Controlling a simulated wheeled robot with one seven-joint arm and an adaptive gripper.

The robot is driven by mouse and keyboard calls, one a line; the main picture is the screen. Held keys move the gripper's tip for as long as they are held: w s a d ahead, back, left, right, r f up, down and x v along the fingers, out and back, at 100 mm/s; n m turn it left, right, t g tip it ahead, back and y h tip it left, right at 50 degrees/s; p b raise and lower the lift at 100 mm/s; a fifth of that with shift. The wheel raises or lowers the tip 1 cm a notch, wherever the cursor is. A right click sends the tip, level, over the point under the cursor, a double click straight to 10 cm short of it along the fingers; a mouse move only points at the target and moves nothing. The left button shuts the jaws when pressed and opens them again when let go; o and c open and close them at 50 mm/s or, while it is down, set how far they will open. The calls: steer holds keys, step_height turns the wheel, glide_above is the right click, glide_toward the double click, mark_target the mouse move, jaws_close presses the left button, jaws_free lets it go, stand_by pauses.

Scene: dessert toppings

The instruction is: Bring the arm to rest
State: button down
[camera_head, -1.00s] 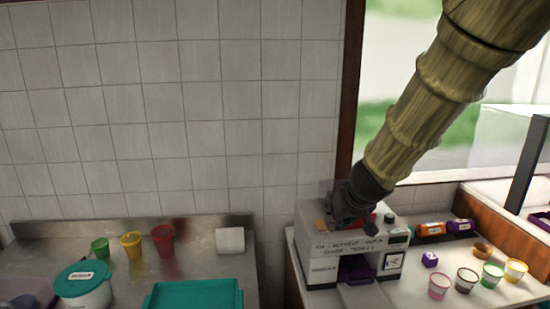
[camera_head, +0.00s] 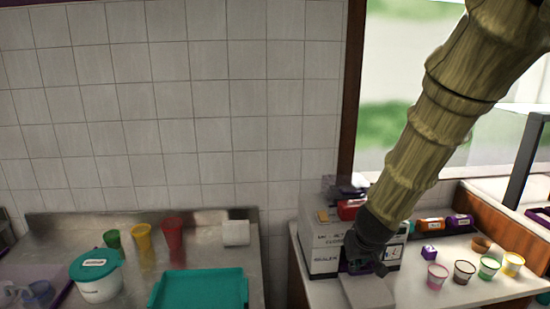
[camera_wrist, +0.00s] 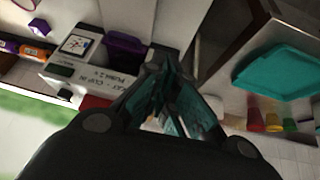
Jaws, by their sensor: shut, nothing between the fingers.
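My arm (camera_head: 440,120), in a bamboo-like cover, reaches down from the upper right in the head view. My gripper (camera_head: 372,268) is at its lower end, in front of the white sealer machine (camera_head: 322,245). In the wrist view my gripper (camera_wrist: 165,85) has its fingers together with nothing between them. The machine also shows in the wrist view (camera_wrist: 95,78), beyond the fingers. The arm hides part of the machine's front. I cannot tell whether the gripper touches it.
A steel counter at left holds a teal tray (camera_head: 200,288), a lidded tub (camera_head: 98,277), green, yellow and red cups (camera_head: 172,240) and a white block (camera_head: 236,232). At right stand several small tubs (camera_head: 464,271), a purple cube (camera_head: 429,252) and bottles (camera_head: 460,221).

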steer(key=s+d+f+g+b, duration=0.1)
steer(key=s+f, duration=0.4)
steer(key=f, duration=0.5)
steer(key=s+d+f+g+h+b, duration=0.15)
steer(key=s+f, duration=0.35)
steer(key=f, duration=0.5)
steer(key=s+d+f+g+b, duration=0.1)
steer(key=s+d+f, duration=0.1)
steer(key=s+f, duration=0.5)
steer(key=s+a+f+m+g+y+b, duration=0.1)
steer(key=s+a+f+g+b, duration=0.1)
steer(key=s+f, duration=1.7)
steer(key=s, duration=0.3)
steer(key=shift+a+f+y+b, duration=0.25)
steer(key=shift+a+y+b, duration=0.05)
steer(key=shift+y, duration=0.05)
